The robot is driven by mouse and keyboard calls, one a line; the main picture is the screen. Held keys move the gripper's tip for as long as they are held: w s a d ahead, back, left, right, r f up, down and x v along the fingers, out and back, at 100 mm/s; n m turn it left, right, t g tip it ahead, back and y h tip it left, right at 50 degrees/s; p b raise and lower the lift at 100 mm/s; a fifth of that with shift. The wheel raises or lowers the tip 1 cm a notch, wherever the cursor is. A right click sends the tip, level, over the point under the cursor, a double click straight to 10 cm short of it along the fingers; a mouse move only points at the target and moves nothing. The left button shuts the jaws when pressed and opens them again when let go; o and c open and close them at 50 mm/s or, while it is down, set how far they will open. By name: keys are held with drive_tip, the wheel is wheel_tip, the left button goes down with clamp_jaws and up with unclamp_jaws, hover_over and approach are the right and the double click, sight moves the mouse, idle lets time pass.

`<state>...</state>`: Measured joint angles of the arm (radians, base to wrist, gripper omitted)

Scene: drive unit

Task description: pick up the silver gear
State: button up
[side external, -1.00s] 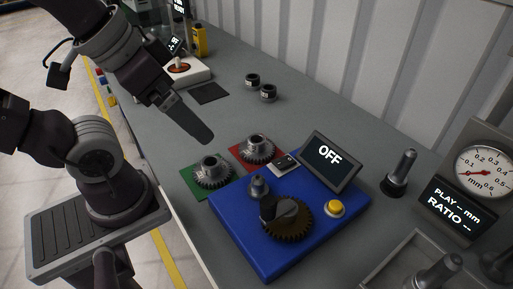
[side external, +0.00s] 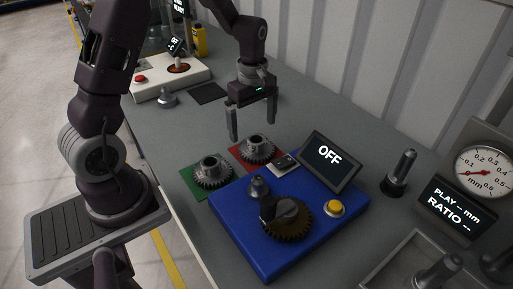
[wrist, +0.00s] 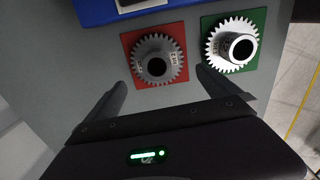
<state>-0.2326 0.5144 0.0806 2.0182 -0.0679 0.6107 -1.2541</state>
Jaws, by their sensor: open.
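Two metallic gears lie on colored mats on the bench. One gear (side external: 210,171) is on the green mat (side external: 188,180) and looks bright silver in the wrist view (wrist: 219,55). The other gear (side external: 258,149) is on the red mat (side external: 237,153) and looks darker grey in the wrist view (wrist: 171,52). My gripper (side external: 252,131) is open and empty, pointing down above the bench near the red-mat gear. In the wrist view its fingers (wrist: 160,77) are spread just short of that gear, and the right finger points toward the green-mat gear.
A blue drive unit (side external: 243,236) with a brown gear (side external: 292,224), an OFF screen (side external: 328,155) and a yellow button (side external: 335,209) stands in front of the gears. A dial gauge (side external: 484,172) stands at right. The bench behind the gears is partly clear.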

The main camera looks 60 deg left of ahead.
drive_tip(key=f, duration=0.3)
drive_tip(key=d+f, duration=0.1)
drive_tip(key=f, duration=0.2)
drive_tip(key=shift+w+d, duration=0.1)
drive_tip(key=shift+w, duration=0.05)
drive_tip(key=c, duration=1.1)
wheel_tip(320, 180, up, 10)
drive_tip(key=d, duration=0.1)
drive_tip(key=shift+r, duration=0.15)
wheel_tip(320, 180, up, 4)
drive_tip(key=r+m, duration=0.1)
drive_tip(key=m, duration=0.5)
hover_over(258, 177)
drive_tip(key=shift+w+a+f, duration=0.15)
drive_tip(key=shift+w+f, duration=0.05)
drive_tip(key=shift+f, duration=0.05)
drive_tip(key=shift+s+f, duration=0.2)
drive_tip(key=shift+f, duration=2.15)
